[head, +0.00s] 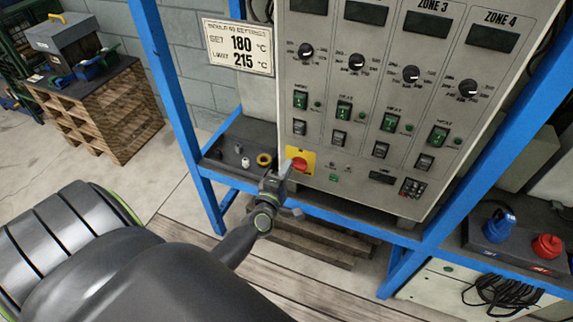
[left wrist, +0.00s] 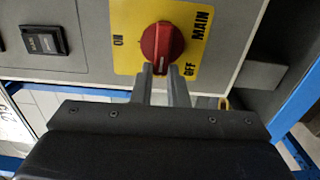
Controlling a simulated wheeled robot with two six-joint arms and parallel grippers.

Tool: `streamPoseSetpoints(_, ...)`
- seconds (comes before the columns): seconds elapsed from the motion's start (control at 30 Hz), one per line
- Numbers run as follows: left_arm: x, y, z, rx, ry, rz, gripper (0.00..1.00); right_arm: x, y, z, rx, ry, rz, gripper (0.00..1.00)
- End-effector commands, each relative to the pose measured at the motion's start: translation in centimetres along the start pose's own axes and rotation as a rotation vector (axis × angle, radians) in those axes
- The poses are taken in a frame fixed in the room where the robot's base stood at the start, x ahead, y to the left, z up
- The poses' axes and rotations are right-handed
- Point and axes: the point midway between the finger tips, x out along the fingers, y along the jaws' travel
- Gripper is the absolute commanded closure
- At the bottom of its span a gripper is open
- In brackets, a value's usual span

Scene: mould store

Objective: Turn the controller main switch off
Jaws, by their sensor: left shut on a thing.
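The main switch is a red rotary knob (head: 300,165) on a yellow plate (head: 310,154) at the lower left of the grey controller cabinet. In the left wrist view the knob (left wrist: 162,42) fills the middle of the yellow plate (left wrist: 128,55), with ON printed left, OFF at lower right and MAIN at right. A pale mark on the knob's lower end points down in that view. My left gripper (head: 284,170) is shut on the knob, one finger on each side of its lower end. The fingers partly hide the plate. My right gripper is not in view.
The cabinet front (head: 345,95) carries several zone dials, switches and displays. A blue frame (head: 180,110) surrounds it. A settings sign (head: 240,46) hangs left of the panel. A dark shelf (head: 222,165) with small parts is beside the switch. Blue and red connectors (head: 497,226) stand at right.

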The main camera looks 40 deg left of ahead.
Motion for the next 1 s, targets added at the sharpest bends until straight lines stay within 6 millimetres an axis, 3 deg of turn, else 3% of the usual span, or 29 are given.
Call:
streamPoseSetpoints(0.1,-0.1,-0.2,0.0,-0.002,0.000,-0.004,1.00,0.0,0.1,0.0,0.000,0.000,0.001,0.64)
streamPoseSetpoints(0.13,-0.1,-0.2,0.0,-0.002,0.000,-0.004,0.84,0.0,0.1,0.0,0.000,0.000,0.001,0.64)
streamPoseSetpoints(0.3,-0.1,-0.1,0.0,-0.001,0.000,-0.002,0.65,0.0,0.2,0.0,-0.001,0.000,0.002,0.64)
streamPoseSetpoints(0.67,-0.6,-0.1,0.0,0.000,0.000,-0.002,0.65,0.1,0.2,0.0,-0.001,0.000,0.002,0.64)
streamPoseSetpoints(1.0,-6.6,-0.4,0.0,-0.002,0.002,-0.004,0.65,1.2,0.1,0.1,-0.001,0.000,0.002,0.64)
